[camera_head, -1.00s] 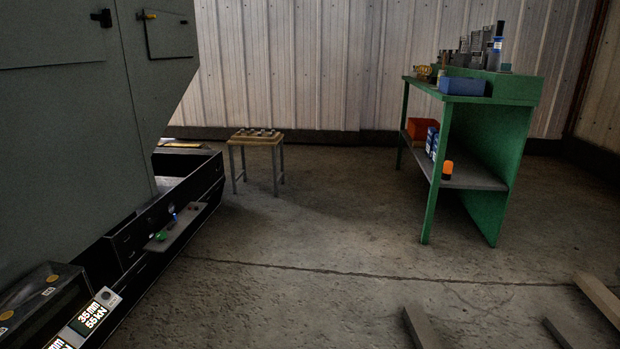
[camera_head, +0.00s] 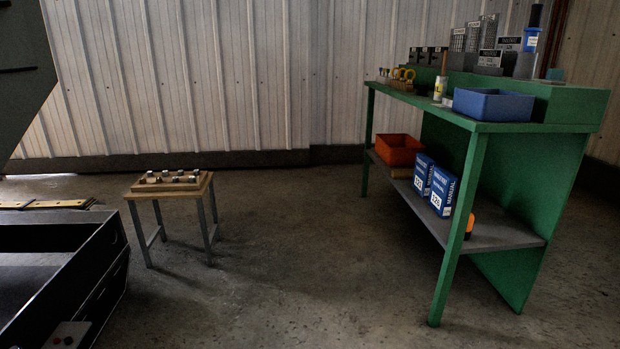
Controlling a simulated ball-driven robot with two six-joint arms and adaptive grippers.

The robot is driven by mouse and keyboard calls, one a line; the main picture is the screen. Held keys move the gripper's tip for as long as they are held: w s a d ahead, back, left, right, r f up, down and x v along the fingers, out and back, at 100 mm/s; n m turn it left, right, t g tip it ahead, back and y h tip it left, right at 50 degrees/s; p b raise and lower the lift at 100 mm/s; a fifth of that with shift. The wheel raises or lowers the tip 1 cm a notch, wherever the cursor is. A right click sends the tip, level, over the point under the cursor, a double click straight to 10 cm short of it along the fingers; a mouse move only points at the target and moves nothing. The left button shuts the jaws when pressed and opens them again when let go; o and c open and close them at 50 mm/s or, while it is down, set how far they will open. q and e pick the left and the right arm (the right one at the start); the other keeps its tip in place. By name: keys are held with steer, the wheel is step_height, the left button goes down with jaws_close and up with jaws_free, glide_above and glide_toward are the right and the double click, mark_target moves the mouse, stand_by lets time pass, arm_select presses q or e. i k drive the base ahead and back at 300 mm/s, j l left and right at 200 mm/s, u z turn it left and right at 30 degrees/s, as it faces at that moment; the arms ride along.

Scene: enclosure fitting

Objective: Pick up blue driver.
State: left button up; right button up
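A tall blue item with a black upper part (camera_head: 531,40) stands upright at the back right of the green workbench (camera_head: 560,150). It may be the blue driver, but it is too small to be sure. It stands beside several grey labelled blocks. Neither of my grippers is in view.
A blue bin (camera_head: 492,105) sits on the bench top. Its lower shelf holds an orange bin (camera_head: 398,150), blue boxes (camera_head: 441,192) and an orange item (camera_head: 470,226). A small wooden stool (camera_head: 170,188) stands left, beside a dark machine bed (camera_head: 80,270). Floor between stool and bench is clear.

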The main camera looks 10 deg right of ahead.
mark_target(533, 30)
steer(key=i+z, duration=0.35)
steer(key=i, duration=0.2)
steer(key=i+z, duration=0.4)
steer(key=i, duration=0.2)
steer(key=i+j+z, duration=0.35)
steer(key=i, duration=0.2)
